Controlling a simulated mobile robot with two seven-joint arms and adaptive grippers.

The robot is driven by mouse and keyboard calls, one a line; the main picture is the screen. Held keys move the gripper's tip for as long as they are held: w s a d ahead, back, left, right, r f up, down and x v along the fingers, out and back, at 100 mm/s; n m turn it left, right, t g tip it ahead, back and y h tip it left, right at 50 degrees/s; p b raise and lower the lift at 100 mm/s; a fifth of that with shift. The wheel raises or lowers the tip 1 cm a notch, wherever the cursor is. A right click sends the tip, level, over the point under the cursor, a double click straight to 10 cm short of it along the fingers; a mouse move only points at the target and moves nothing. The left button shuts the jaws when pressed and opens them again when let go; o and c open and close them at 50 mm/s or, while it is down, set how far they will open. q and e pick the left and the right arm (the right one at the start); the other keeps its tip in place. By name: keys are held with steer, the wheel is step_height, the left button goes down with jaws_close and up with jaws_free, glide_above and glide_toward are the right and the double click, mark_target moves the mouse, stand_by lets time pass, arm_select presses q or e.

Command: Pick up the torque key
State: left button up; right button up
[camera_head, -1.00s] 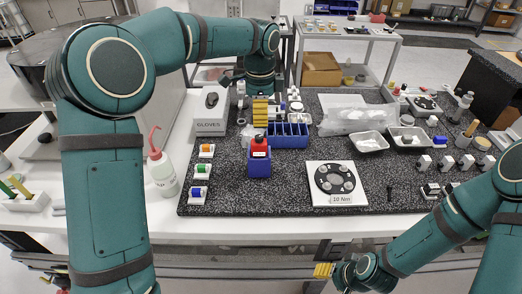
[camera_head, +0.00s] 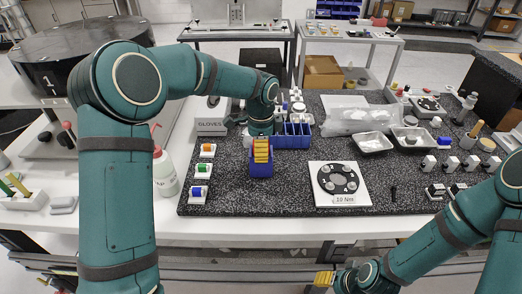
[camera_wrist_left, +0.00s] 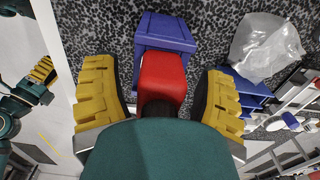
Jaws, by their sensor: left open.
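The red-handled tool, which looks like the torque key (camera_wrist_left: 163,78), stands in a blue block holder (camera_wrist_left: 165,32) in the left wrist view. The holder (camera_head: 261,171) also shows in the head view, on the dark speckled mat, with the red handle hidden behind my gripper. My left gripper (camera_head: 261,150) is over the holder. Its yellow fingers (camera_wrist_left: 158,95) are open, one on each side of the red handle, with gaps visible beside it. My right gripper (camera_head: 325,279) is low at the front edge, away from the holder; its opening is too small to judge.
A blue divided bin (camera_head: 293,136) stands just behind the holder. A white plate with a black dial marked 10 Nm (camera_head: 348,203) lies to the right. Small coloured spools (camera_head: 202,169) and a red-spouted bottle (camera_head: 166,174) are at left. The mat's front centre is clear.

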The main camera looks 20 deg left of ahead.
arm_select(q)
jaws_close()
stand_by(0.3)
step_height(320, 180, up, 10)
steer(key=shift+r+p, duration=0.1)
steer(key=shift+p, duration=0.75)
